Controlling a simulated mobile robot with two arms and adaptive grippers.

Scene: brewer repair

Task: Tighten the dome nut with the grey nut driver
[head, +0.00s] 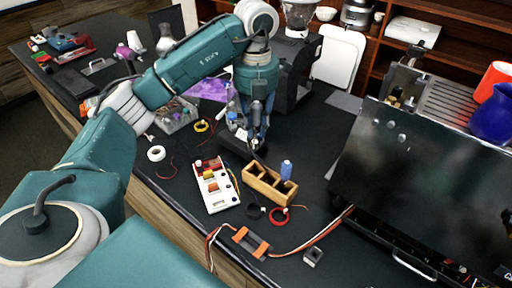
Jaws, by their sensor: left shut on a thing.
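My left gripper (249,133) points down over the middle of the bench, behind the wooden rack. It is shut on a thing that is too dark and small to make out. I cannot tell whether it is the grey nut driver. A driver with a blue handle (286,170) stands upright in the wooden rack (268,187). The brewer (410,185), with its dark shiny panel, is at the right. Small light spots (391,124) show near the panel's upper left; I cannot tell whether any is the dome nut. My right gripper is not in view.
A white board with coloured parts (215,186) lies left of the rack. Red and black rings (278,215), orange-ended wiring (250,241) and a small grey block (313,256) lie in front. A black grinder (295,70) stands behind. Red and blue cups (493,118) are on the brewer.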

